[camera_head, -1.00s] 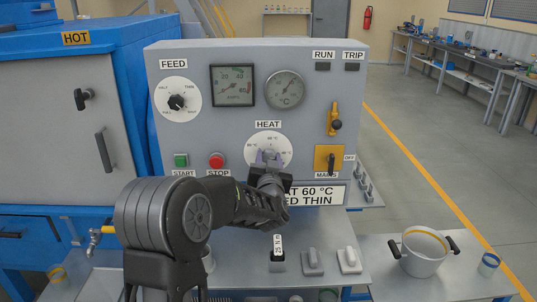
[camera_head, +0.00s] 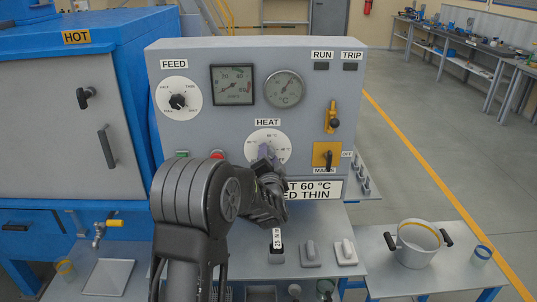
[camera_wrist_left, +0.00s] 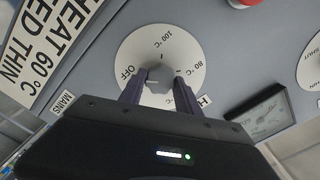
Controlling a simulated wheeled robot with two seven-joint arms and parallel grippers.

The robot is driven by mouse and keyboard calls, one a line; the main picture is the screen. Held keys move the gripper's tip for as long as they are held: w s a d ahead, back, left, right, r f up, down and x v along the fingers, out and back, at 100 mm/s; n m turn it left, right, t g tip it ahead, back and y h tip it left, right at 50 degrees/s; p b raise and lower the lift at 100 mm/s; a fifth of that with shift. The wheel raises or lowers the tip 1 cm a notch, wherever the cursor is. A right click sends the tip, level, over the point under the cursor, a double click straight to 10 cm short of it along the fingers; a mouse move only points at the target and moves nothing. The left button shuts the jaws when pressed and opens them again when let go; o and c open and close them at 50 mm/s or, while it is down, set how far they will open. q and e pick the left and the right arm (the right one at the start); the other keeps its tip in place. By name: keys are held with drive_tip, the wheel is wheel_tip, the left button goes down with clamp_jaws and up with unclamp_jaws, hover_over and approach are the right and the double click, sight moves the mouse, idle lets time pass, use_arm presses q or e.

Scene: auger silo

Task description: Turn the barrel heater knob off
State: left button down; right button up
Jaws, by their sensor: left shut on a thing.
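The barrel heater knob is a small grey knob (camera_wrist_left: 158,78) at the centre of a white HEAT dial (camera_wrist_left: 190,52) on the grey panel. The dial carries OFF, 80 °C and 100 °C labels in the left wrist view. A pale mark on the knob seems to face the OFF side, but it is too small to be certain. My left gripper (camera_wrist_left: 159,88) has its purple fingers on either side of the knob, shut on it. In the head view my left gripper (camera_head: 267,158) covers the knob and the lower part of the HEAT dial (camera_head: 265,136). My right gripper is not in view.
The FEED knob (camera_head: 178,101), two gauges, a MAINS switch (camera_head: 327,155) and a yellow lever (camera_head: 332,118) share the panel. A red STOP button (camera_head: 217,155) sits close to my left arm. A pot (camera_head: 417,243) stands on the side table at right.

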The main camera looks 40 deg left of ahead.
use_arm(q)
drive_tip(key=shift+f, duration=0.15)
drive_tip(key=c, duration=0.9)
unclamp_jaws()
drive_tip(key=shift+o, duration=0.2)
drive_tip(key=shift+s, duration=0.1)
drive_tip(key=b+v, duration=0.1)
drive_tip(key=v, duration=0.6)
drive_tip(key=shift+s+d, duration=0.25)
drive_tip(key=shift+d, duration=0.05)
